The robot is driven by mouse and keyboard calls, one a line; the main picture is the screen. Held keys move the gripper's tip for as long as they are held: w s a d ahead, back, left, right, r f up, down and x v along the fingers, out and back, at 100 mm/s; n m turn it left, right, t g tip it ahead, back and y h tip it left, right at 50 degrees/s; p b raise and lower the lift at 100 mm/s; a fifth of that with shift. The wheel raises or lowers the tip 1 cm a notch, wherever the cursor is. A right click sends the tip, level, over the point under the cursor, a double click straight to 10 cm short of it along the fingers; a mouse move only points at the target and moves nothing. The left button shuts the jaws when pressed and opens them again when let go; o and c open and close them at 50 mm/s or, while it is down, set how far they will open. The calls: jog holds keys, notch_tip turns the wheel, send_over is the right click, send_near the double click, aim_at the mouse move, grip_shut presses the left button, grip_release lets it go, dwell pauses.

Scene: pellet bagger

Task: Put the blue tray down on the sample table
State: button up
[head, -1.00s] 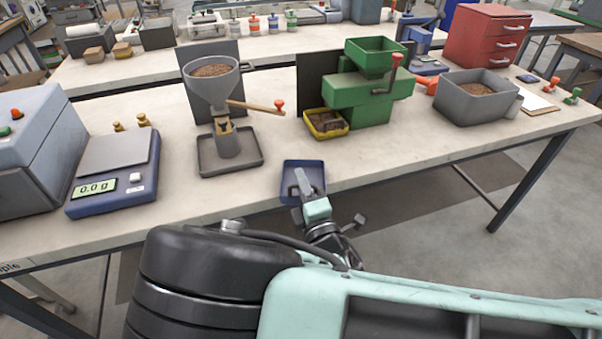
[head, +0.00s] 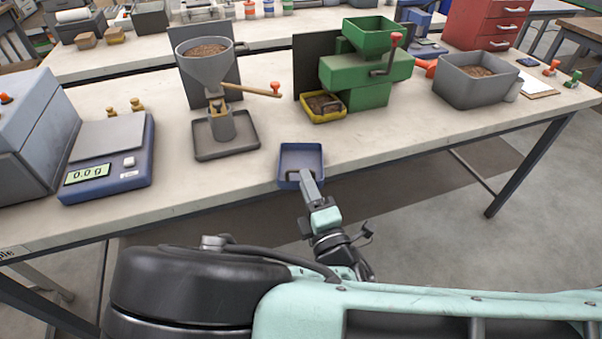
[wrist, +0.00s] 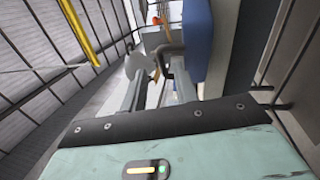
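Contact with the tray is unclear.
A scale (head: 110,160) is left and a grey bin (head: 475,85) right. Tabletop right of the blue tray is clear.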

jog(key=b+v, duration=0.1)
jog(key=v, duration=0.6)
notch_tip(320, 180, down, 6)
jog(key=m+g+h, duration=0.5)
jog(key=m+g, duration=0.4)
jog(key=m, duration=0.2)
jog(key=s+d+r+m+g+y, duration=0.1)
jog(key=s+r+g, duration=0.4)
jog(key=r, duration=0.3)
jog(key=s+d+r+m+g+y, duration=0.1)
jog(key=s+d+r+m+g, duration=0.1)
jog(key=s+r+g, duration=0.2)
notch_tip(320, 180, up, 4)
jog(key=shift+s+f+g, duration=0.15)
jog(key=shift+s+g, duration=0.25)
jog(key=shift+s, duration=0.15)
jog(key=shift+m+g+h, duration=0.3)
jog(key=shift+h, duration=0.6)
jog(key=d+r, duration=0.1)
jog(key=s+d+r, duration=0.1)
jog(key=d, duration=0.1)
jog(key=s+d+r, duration=0.1)
jog(key=d, duration=0.1)
jog(key=shift+s+d, duration=0.1)
jog(key=c, duration=0.4)
jog(key=shift+s+d+r, duration=0.1)
jog(key=shift+d+r, duration=0.05)
jog(key=shift+d, duration=0.05)
grip_shut()
